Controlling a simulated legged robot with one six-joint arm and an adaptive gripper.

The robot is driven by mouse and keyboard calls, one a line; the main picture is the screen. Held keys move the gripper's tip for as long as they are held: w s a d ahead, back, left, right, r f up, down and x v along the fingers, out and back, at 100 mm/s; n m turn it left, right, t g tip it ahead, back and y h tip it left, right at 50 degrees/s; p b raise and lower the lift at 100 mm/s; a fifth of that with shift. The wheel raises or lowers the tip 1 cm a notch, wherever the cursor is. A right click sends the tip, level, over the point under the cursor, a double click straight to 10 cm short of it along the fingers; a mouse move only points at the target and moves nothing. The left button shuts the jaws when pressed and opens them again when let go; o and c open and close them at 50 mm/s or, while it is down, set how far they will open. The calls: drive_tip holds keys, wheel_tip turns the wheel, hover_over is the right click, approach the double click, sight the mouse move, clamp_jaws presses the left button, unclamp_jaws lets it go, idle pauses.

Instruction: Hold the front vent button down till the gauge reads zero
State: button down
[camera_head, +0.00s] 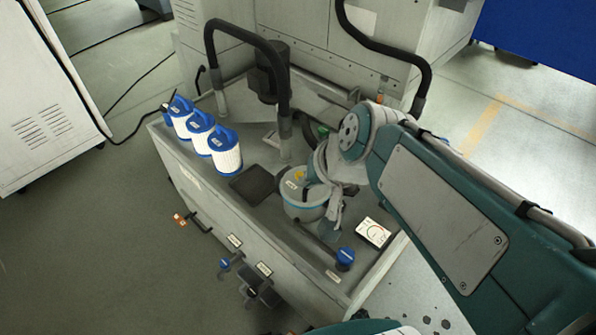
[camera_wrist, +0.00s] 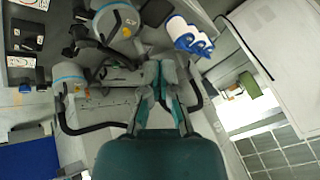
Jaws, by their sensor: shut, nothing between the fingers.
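My gripper (camera_head: 331,226) hangs low over the grey unit in the head view, in front of a round white canister with a teal band (camera_head: 303,202). In the wrist view my gripper (camera_wrist: 160,70) is shut and empty. A small white gauge (camera_head: 375,232) lies on the unit's top, to the right of my gripper; its reading is too small to make out. A blue round knob (camera_head: 345,256) stands near the front right edge, below my gripper in the picture. I cannot tell which part is the front vent button, nor whether my gripper touches anything.
Three white filters with blue caps (camera_head: 202,133) stand at the unit's left; they show in the wrist view (camera_wrist: 187,35) too. Black hose arches (camera_head: 245,35) rise behind. Labelled fittings, one with a blue handle (camera_head: 225,263), stick out in front. Floor at the left (camera_head: 90,250) is clear.

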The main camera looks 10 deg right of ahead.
drive_tip(key=w+a+f+m+t+y, duration=0.1)
drive_tip(key=w+m, duration=0.2)
drive_tip(key=w, duration=0.2)
drive_tip(key=w+a+f+m+y, duration=0.1)
drive_tip(key=w+a+m, duration=0.1)
drive_tip(key=w, duration=0.3)
drive_tip(key=m+t+h, duration=0.2)
drive_tip(key=m+h, duration=0.1)
drive_tip(key=m, duration=1.3)
hover_over(300, 175)
wheel_tip(300, 175, down, 18)
drive_tip(key=shift+w+d, duration=0.1)
drive_tip(key=shift+f, duration=4.45)
drive_tip(key=shift+f, duration=0.35)
